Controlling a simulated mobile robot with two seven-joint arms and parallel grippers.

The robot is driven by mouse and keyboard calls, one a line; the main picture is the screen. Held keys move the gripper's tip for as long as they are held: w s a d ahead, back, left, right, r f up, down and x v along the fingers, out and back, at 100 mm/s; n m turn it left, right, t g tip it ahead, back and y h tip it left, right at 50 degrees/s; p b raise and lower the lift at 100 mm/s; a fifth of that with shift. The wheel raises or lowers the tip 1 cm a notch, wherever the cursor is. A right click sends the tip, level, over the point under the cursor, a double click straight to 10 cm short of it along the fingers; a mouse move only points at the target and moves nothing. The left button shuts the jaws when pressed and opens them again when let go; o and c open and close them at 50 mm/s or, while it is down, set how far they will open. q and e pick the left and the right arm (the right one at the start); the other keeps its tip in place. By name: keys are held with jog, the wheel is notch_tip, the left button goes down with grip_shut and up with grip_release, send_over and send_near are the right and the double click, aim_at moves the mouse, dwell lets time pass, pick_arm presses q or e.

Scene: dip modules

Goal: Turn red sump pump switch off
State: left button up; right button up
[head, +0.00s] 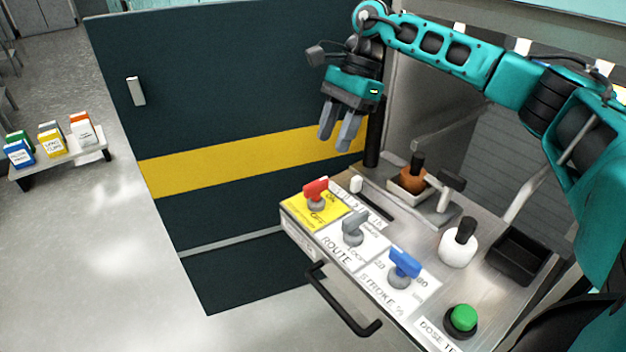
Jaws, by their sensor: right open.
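The red switch (316,192) is a red handle on a grey round base, mounted on a yellow plate at the left end of the metal panel. Lettering is printed on the plate, including what looks like "OFF" near its lower edge. The red handle points up and to the right in the picture. My right gripper (338,141) hangs above and behind the switch, fingers pointing down, apart from it. It is open, with nothing between its fingers. My left gripper does not show.
Next to the red switch are a grey switch (355,228), a blue switch (403,266) and a green button (463,319). A black handle (343,305) sticks out in front. Behind stand a white bottle (459,245), a brown pot (411,180) and a black tray (517,254).

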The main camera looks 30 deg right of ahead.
aim_at(318, 182)
jog(key=b+x, duration=0.2)
jog(key=x, duration=0.7)
jog(key=shift+a+f, duration=0.25)
jog(key=shift+f, duration=0.1)
grip_shut()
